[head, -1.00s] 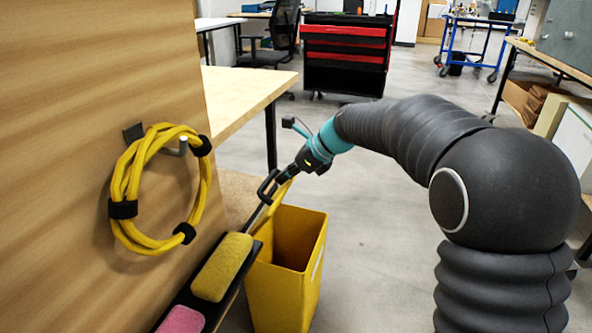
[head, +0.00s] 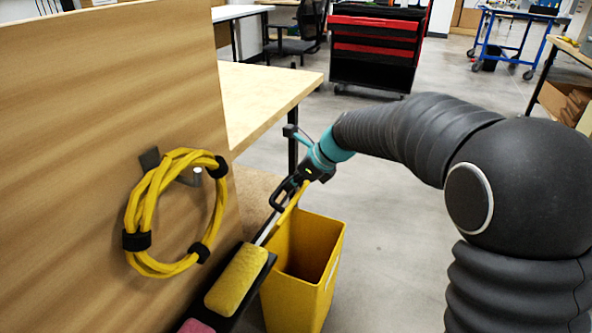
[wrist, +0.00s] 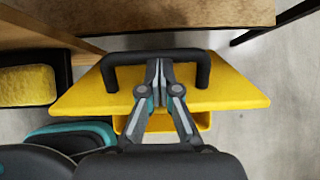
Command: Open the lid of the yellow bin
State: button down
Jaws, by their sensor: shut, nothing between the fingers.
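The yellow bin (head: 290,302) stands on the floor beside the wooden panel, and its opening shows from above in the head view. Its yellow lid (head: 289,207) is raised, seen nearly edge-on at the back left of the opening. In the wrist view the lid (wrist: 225,92) spreads wide, with a black bar handle (wrist: 118,60) across it. My gripper (wrist: 158,64) is shut, its fingertips together at the middle of the handle, with nothing held between them. In the head view my gripper (head: 292,187) is at the lid's upper end.
The wooden panel (head: 80,120) holds a coiled yellow cable (head: 150,205) on a hook. A dark ledge beside the bin carries a yellow sponge (head: 236,280) and a pink one (head: 196,326). A table (head: 265,95) stands behind. Floor right of the bin is clear.

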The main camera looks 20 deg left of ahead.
aim_at(280, 186)
jog(key=shift+w+a+r+p, duration=0.15)
jog(key=shift+a+r+p, duration=0.2)
jog(key=shift+r+p, duration=0.15)
jog(key=shift+a+p, duration=0.6)
jog(key=shift+a, duration=0.35)
jog(key=shift+s+a+f, duration=0.25)
jog(key=shift+a, duration=0.05)
jog(key=a+r+p+v, duration=0.1)
jog(key=v, duration=0.9)
